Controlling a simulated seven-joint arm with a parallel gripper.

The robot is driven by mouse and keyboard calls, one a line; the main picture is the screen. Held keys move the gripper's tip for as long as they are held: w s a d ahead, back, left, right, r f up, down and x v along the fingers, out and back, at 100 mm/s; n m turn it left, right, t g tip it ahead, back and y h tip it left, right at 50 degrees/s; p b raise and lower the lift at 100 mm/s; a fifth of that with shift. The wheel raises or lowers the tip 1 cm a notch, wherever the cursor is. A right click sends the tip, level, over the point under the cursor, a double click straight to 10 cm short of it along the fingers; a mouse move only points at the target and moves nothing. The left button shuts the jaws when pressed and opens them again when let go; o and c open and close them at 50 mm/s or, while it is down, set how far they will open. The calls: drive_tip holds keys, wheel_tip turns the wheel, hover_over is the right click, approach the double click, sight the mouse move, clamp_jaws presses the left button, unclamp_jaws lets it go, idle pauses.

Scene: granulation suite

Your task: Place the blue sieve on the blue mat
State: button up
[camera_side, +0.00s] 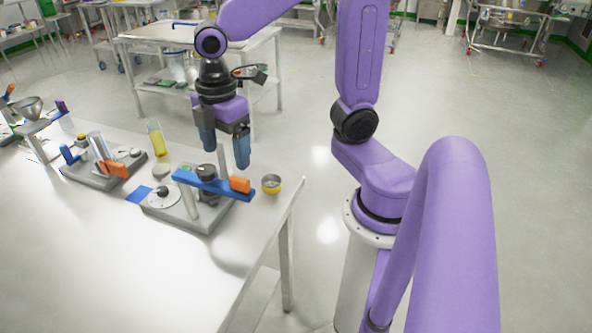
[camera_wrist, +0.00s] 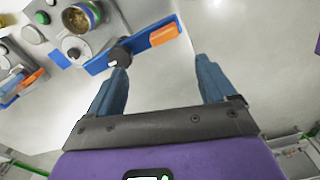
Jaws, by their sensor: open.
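The blue mat (camera_side: 140,194) lies flat on the table beside the left end of the nearer grey press, in the side view. A round cup with blue and green on its rim and brownish contents shows at the top left of the wrist view; it looks like the blue sieve (camera_wrist: 80,18), though I cannot be sure. In the side view the press's blue arm largely hides that area. My gripper (camera_side: 225,155) is open and empty above the press, fingers pointing down. In the wrist view its fingers (camera_wrist: 160,62) are spread with nothing between them.
The nearer press has a blue arm (camera_side: 205,185) with an orange end (camera_side: 240,185) below my fingers. A small yellow-based metal bowl (camera_side: 271,184) stands near the table edge. A yellow cylinder (camera_side: 156,138) and another press (camera_side: 103,168) stand left. The front table is clear.

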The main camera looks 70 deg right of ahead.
drive_tip(key=shift+o, duration=0.5)
drive_tip(key=s+f+m, duration=0.2)
drive_tip(key=s, duration=1.2)
drive_tip(key=shift+d+f, duration=0.4)
drive_tip(key=shift+s, duration=0.1)
